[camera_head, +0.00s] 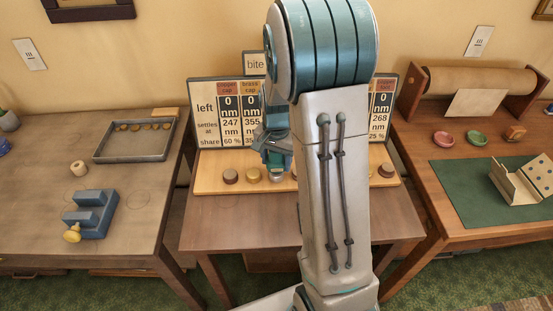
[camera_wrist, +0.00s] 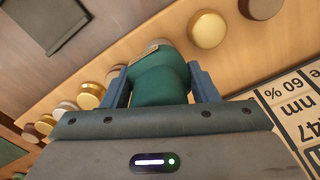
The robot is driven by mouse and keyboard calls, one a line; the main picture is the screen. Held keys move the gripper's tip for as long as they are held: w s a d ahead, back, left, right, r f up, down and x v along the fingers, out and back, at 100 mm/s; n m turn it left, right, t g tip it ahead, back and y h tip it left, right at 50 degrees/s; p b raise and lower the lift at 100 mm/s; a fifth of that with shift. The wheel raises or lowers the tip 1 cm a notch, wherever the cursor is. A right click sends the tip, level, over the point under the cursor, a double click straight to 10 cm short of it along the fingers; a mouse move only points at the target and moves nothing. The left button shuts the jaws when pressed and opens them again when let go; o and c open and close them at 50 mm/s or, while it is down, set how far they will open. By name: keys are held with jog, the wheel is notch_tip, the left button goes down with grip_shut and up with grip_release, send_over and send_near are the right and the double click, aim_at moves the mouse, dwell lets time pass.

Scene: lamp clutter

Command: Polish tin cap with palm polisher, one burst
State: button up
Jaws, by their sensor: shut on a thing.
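My gripper (camera_head: 275,150) is shut on a dark green palm polisher (camera_wrist: 160,78), which sits between both fingers in the wrist view. The polisher points down over the row of caps on the pale wooden board (camera_head: 215,187). A silvery tin cap (camera_head: 276,176) is directly under the polisher, mostly covered by it in the wrist view; I cannot tell if they touch. To its left are a brass cap (camera_head: 252,175) and a brown copper cap (camera_head: 230,176). More caps stand to the right, partly behind my arm. The panel behind shows "0 nm" in its visible upper boxes.
The left table holds a grey tray (camera_head: 100,155) with several small discs, a beige ring (camera_head: 79,169) and a blue stand (camera_head: 90,213) with a yellow knob. The right table holds a paper roll (camera_head: 480,81), red and green dishes and an open dotted box (camera_head: 525,180) on a green mat.

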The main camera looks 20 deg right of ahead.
jog(key=shift+s+f, duration=0.15)
jog(key=shift+f, duration=0.05)
notch_tip(320, 180, up, 3)
jog(key=shift+r+p, duration=0.2)
jog(key=shift+p, duration=1.05)
jog(key=shift+f, duration=0.1)
